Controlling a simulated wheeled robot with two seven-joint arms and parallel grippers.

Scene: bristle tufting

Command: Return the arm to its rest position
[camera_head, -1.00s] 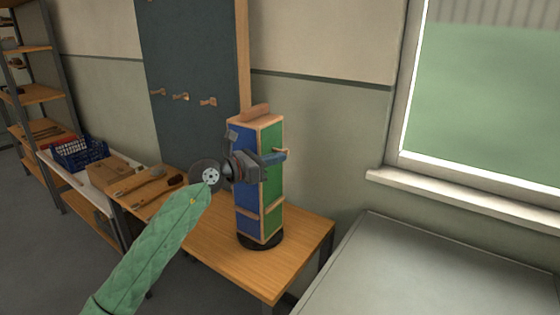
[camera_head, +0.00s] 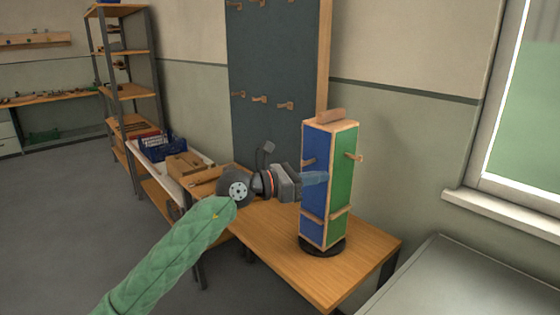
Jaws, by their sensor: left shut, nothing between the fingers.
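My left arm, in a green quilted sleeve (camera_head: 165,258), comes in from the lower left. My left gripper (camera_head: 318,178) is at its end, with blue-grey fingers shut and nothing held. It is in front of the upright blue and green box (camera_head: 341,180), over its blue face; I cannot tell whether it touches it. The box stands on a round black base (camera_head: 322,246) on the wooden table (camera_head: 290,262). My right gripper is not in view.
A dark pegboard (camera_head: 270,65) with wooden pegs is on the wall behind. A blue crate (camera_head: 163,150) and wooden boxes (camera_head: 188,164) stand to the left. A grey worktop (camera_head: 450,285) is at the lower right. Open floor lies at the left.

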